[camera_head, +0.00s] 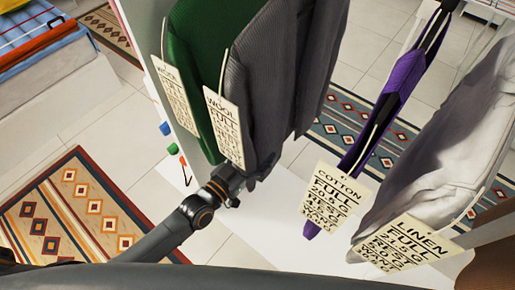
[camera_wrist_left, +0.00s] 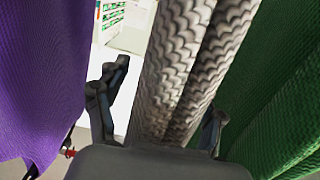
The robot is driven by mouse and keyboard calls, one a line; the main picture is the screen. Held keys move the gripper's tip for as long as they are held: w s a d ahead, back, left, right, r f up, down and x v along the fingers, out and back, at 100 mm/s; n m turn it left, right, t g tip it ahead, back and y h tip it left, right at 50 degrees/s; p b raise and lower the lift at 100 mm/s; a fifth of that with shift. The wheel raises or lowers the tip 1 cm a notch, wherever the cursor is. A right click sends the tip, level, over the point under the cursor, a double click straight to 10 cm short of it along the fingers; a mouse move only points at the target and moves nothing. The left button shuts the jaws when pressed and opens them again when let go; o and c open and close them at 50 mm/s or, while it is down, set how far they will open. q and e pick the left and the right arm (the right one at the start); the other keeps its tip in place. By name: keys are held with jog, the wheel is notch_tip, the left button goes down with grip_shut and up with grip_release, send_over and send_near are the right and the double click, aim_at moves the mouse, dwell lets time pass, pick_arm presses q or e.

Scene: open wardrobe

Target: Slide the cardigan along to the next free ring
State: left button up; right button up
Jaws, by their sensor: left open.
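A grey ribbed knit garment (camera_head: 275,80), which seems to be the cardigan, hangs with a tag reading WOOL FULL (camera_head: 225,125). A green garment (camera_head: 195,45) hangs close on its left, also tagged. My left gripper (camera_head: 258,172) is at the lower front edge of the grey garment. In the left wrist view the grey knit (camera_wrist_left: 190,65) runs between the two spread fingers of my left gripper (camera_wrist_left: 162,105), and the jaws are open. I cannot tell whether the fingers touch it. The rings and rail are out of view. My right gripper is not in view.
A purple garment (camera_head: 392,95) tagged COTTON and a pale garment (camera_head: 445,150) tagged LINEN hang to the right. A gap separates the grey and purple garments.

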pick_arm(q)
jog(key=shift+w+d, duration=0.15)
jog(key=shift+w, duration=0.05)
grip_shut()
dwell(0.3)
jog(key=shift+w+a, duration=0.2)
jog(key=shift+a, duration=0.05)
jog(key=shift+w+a+b, duration=0.3)
jog(key=shift+w+a, duration=0.25)
jog(key=shift+a, duration=0.3)
grip_release()
